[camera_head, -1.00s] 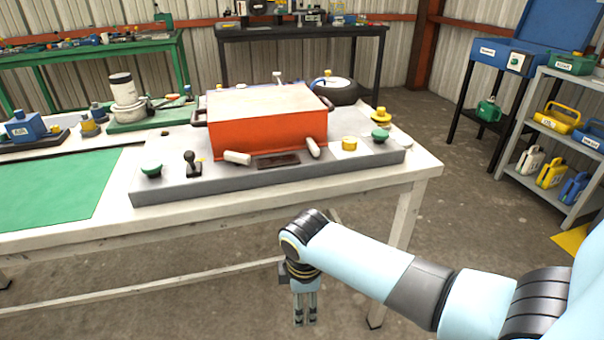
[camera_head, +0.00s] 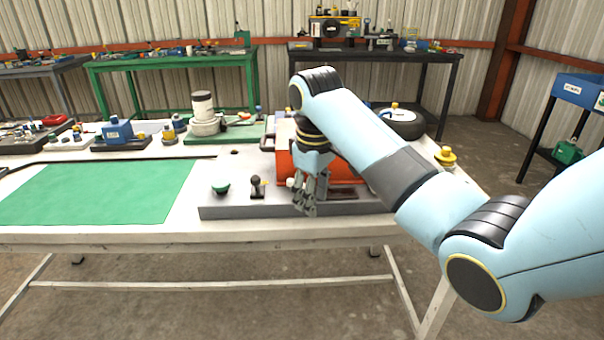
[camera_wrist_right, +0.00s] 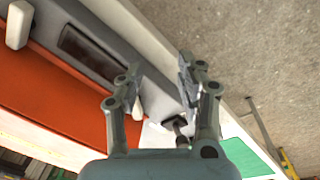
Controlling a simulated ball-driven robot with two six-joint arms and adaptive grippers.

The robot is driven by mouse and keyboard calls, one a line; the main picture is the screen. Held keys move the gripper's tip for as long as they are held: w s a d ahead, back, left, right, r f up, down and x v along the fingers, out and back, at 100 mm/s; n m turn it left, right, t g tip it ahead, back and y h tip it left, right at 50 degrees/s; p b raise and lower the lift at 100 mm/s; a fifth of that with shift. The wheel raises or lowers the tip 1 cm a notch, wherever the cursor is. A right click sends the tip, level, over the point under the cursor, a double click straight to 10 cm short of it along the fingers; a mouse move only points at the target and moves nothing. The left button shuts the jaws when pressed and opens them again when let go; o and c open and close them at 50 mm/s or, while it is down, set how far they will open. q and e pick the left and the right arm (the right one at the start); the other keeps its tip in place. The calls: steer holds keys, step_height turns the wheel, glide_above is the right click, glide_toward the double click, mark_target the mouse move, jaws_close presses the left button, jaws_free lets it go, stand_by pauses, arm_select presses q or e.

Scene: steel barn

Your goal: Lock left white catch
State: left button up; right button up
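The orange-red box (camera_head: 354,164) sits on a grey base plate (camera_head: 236,207) on the table, largely hidden behind my right arm. The left white catch (camera_head: 291,183) is at the box's lower left front, partly covered by my right gripper (camera_head: 306,206). In the right wrist view, a pale part of this catch (camera_wrist_right: 137,109) shows beside one finger. My right gripper (camera_wrist_right: 160,75) is open, its fingers apart with nothing seen between the tips. It points down near the catch; contact cannot be told. The right white catch (camera_wrist_right: 18,25) shows in the wrist view. My left gripper is not in view.
A dark inset plate (camera_wrist_right: 92,52) lies between the catches. A green mat (camera_head: 95,190) covers the table's left; the table's front edge is clear.

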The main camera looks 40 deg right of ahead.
steer(key=w+d+r+g, duration=0.1)
steer(key=w+d+r, duration=0.1)
steer(key=w+r, duration=0.7)
steer(key=shift+n+y, duration=0.4)
step_height(320, 180, down, 10)
steer(key=shift+s+d+f+b, duration=0.1)
steer(key=shift+s+f+b, duration=0.1)
steer(key=shift+b, duration=0.35)
jaws_close()
